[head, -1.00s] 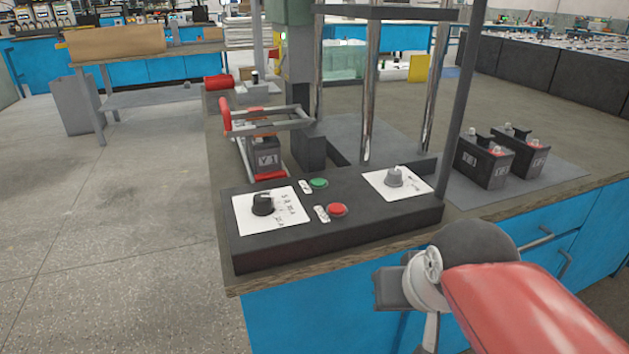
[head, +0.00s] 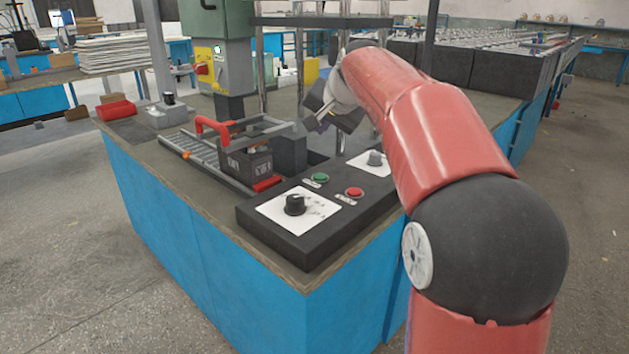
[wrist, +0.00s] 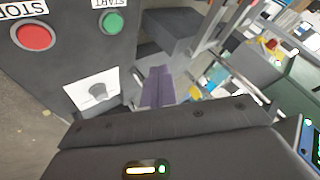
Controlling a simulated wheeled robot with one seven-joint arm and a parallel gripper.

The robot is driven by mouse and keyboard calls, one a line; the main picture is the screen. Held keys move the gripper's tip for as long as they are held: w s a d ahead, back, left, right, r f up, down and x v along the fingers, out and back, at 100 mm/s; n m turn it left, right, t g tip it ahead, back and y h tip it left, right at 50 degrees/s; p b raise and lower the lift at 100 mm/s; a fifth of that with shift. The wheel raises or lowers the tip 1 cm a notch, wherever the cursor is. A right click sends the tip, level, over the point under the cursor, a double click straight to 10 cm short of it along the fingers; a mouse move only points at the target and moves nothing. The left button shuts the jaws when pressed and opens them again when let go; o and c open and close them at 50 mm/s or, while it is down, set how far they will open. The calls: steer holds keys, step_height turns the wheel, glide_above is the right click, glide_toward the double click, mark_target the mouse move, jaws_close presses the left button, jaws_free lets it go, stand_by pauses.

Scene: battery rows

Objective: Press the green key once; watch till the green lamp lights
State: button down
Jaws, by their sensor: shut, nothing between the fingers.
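The green key (head: 320,178) sits on the black control console (head: 300,238), behind and left of the red key (head: 354,192). In the wrist view the green key (wrist: 113,22) is at the top beside an upside-down START label; the red key (wrist: 33,37) has a STOP label. My gripper (head: 320,124) is above the back of the console, apart from the green key. Its shut, empty fingers (wrist: 158,88) show in the wrist view. A small pale green spot (head: 217,48) shows on the yellow switch box; I cannot tell whether it is a lit lamp.
Two knobs stand on white plates: a black knob (head: 295,204) and a grey knob (head: 375,158). A battery (head: 250,163) sits in a rail fixture with a red handle behind the console. Metal posts stand close to my gripper. Open floor lies left of the bench.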

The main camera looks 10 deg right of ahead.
mark_target(322, 178)
stand_by(0.4)
step_height(322, 178, down, 9)
steer(key=b, duration=0.6)
steer(key=shift+r+b, duration=0.1)
steer(key=shift+b, duration=0.3)
stand_by(1.5)
steer(key=shift+f, duration=0.4)
steer(key=shift+f+b, duration=0.4)
steer(key=shift+b, duration=0.15)
stand_by(0.3)
stand_by(0.4)
steer(key=shift+r+p, duration=0.8)
steer(key=shift+r, duration=0.15)
